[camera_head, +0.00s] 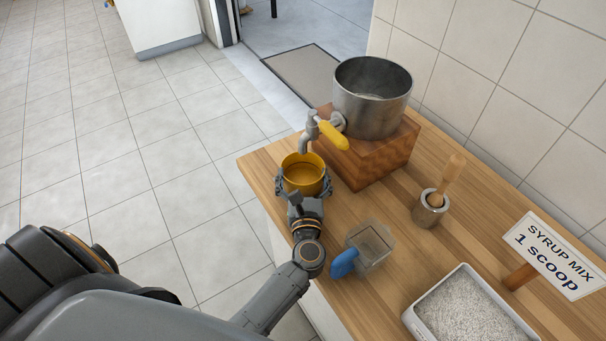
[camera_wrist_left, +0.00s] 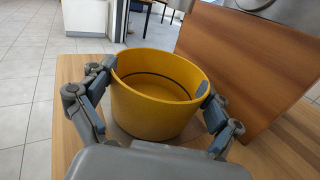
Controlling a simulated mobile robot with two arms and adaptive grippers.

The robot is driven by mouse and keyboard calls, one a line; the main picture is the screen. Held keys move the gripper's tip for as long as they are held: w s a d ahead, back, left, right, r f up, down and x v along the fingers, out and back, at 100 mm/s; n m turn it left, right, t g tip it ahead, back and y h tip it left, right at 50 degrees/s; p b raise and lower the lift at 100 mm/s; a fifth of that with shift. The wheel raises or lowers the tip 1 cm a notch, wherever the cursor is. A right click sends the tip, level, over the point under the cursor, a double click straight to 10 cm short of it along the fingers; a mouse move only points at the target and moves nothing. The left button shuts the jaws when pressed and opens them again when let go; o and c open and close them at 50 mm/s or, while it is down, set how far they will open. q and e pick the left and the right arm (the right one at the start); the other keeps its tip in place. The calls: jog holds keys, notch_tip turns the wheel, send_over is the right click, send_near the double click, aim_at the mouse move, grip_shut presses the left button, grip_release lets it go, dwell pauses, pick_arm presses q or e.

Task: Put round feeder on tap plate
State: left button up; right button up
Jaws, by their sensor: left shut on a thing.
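The round feeder is a yellow open tub (camera_head: 304,172). In the head view it is at the left end of the wooden counter, below the spout of the tap (camera_head: 312,135). My left gripper (camera_head: 304,190) is shut on the feeder, one finger on each side of it. The left wrist view shows the feeder (camera_wrist_left: 158,108) upright and empty-looking between the fingers. The tap plate is not visible; the feeder and gripper may hide it. I cannot tell whether the feeder touches the counter. My right gripper is out of view.
A metal pot (camera_head: 372,100) with a yellow tap handle stands on a wooden block (camera_head: 375,155). A clear scoop jug (camera_head: 370,245) with blue handle, a mortar with pestle (camera_head: 432,205), a white tray of granules (camera_head: 465,315) and a sign (camera_head: 555,255) are on the counter (camera_head: 400,215).

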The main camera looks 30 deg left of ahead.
aim_at(304, 188)
pick_arm(q)
jog(key=shift+f, duration=0.15)
jog(key=o, duration=1)
jog(key=b+v, duration=0.1)
jog(key=v, duration=0.5)
jog(key=shift+s+b, duration=0.1)
jog(key=shift+b, duration=0.25)
jog(key=shift+s+d, duration=0.35)
jog(key=shift+s, duration=0.25)
